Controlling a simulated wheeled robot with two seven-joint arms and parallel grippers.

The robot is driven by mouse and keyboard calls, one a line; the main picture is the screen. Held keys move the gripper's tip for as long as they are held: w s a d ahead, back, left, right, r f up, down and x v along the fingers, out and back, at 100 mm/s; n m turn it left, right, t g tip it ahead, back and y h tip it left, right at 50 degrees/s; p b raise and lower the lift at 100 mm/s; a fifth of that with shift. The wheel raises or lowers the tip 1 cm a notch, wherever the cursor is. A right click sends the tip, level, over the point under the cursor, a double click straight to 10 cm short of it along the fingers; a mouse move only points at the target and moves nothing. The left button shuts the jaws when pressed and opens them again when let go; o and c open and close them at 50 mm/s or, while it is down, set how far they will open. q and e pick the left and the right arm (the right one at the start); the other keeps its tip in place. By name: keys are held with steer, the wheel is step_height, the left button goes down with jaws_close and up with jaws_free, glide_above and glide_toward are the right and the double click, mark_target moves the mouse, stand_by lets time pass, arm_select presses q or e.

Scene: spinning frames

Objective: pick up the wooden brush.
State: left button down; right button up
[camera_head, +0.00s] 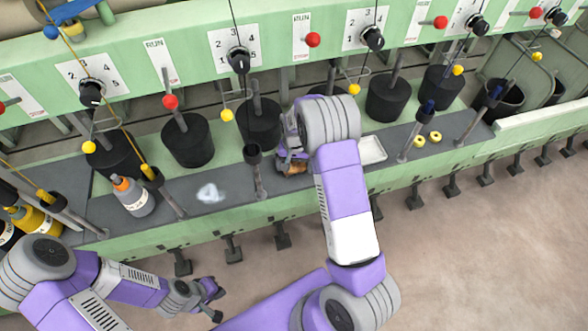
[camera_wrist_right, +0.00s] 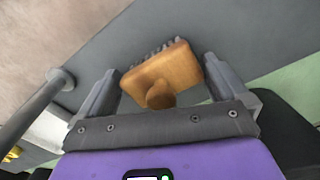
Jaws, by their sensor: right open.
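The wooden brush (camera_wrist_right: 163,72) has a tan wooden block, a round knob and a row of grey bristles. It lies on the grey ledge (camera_head: 225,190), where a brown bit of it (camera_head: 293,168) shows in the head view. My right gripper (camera_wrist_right: 160,67) is open, with one finger on each side of the brush and small gaps between. In the head view my right wrist and forearm hide most of the brush. My left gripper (camera_head: 217,302) is open and empty, low in front of the machine and away from the brush.
A white bottle with an orange cap (camera_head: 134,197) and a whitish tuft (camera_head: 209,193) are on the ledge to the left. A white tray (camera_head: 372,150) and two yellow rings (camera_head: 427,138) are to the right. Grey posts, one (camera_head: 256,172) close by, and black cans (camera_head: 187,140) line the machine.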

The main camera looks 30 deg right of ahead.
steer(key=shift+f, duration=0.45)
steer(key=shift+r, duration=0.1)
steer(key=c, duration=0.7)
step_height(320, 180, up, 10)
steer(key=p, duration=0.3)
steer(key=o, duration=0.4)
steer(key=shift+c, duration=1.1)
